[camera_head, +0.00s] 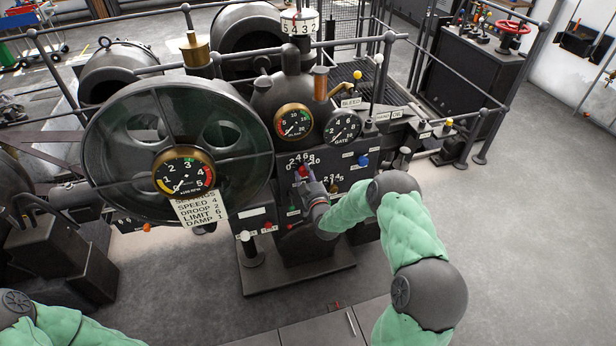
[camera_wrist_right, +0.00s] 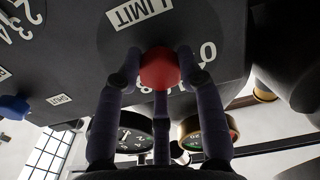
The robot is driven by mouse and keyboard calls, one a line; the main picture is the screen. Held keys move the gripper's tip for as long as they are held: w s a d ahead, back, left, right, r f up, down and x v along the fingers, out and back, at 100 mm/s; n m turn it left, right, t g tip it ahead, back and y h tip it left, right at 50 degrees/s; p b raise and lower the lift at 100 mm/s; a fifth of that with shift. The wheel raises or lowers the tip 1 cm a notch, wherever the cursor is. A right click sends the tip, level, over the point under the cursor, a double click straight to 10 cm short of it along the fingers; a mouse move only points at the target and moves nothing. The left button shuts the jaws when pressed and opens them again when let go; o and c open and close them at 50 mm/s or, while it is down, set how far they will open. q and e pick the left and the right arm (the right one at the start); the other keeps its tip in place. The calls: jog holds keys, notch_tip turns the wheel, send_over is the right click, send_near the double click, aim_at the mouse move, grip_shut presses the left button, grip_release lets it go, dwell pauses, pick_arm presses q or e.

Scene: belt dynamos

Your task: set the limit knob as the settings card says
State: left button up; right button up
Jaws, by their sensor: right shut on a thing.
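The settings card (camera_head: 201,209) hangs below the large wheel's gauge and reads SPEED 4, DROOP 2, LIMIT 6, DAMP 1. The red limit knob (camera_wrist_right: 160,68) sits on the dark panel under a LIMIT label (camera_wrist_right: 138,11) in the right wrist view. My right gripper (camera_wrist_right: 161,72) is shut on it, with fingers on both sides. In the head view the right gripper (camera_head: 304,178) reaches the panel just below the number scale (camera_head: 303,159). The fingers hide much of the scale, so I cannot tell the knob's setting. My left gripper is out of view.
A large flywheel (camera_head: 110,150) stands left of the panel. Two round gauges (camera_head: 293,121) sit above the knob. A blue knob (camera_head: 362,160) and other small controls are close by on the right. Railings surround the machine; the grey floor at right is clear.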

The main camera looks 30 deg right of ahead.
jog(key=n+b, duration=0.3)
jog(key=n, duration=0.2)
jog(key=shift+d, duration=0.1)
jog(key=n+b, duration=0.1)
jog(key=n, duration=0.2)
jog(key=shift+n+b, duration=0.3)
jog(key=shift+b, duration=0.1)
jog(key=shift+r+n, duration=0.15)
jog(key=shift+n, duration=0.25)
jog(key=shift+d, duration=0.1)
jog(key=o, duration=1.1)
jog(key=shift+s, duration=0.2)
jog(key=v, duration=1.2)
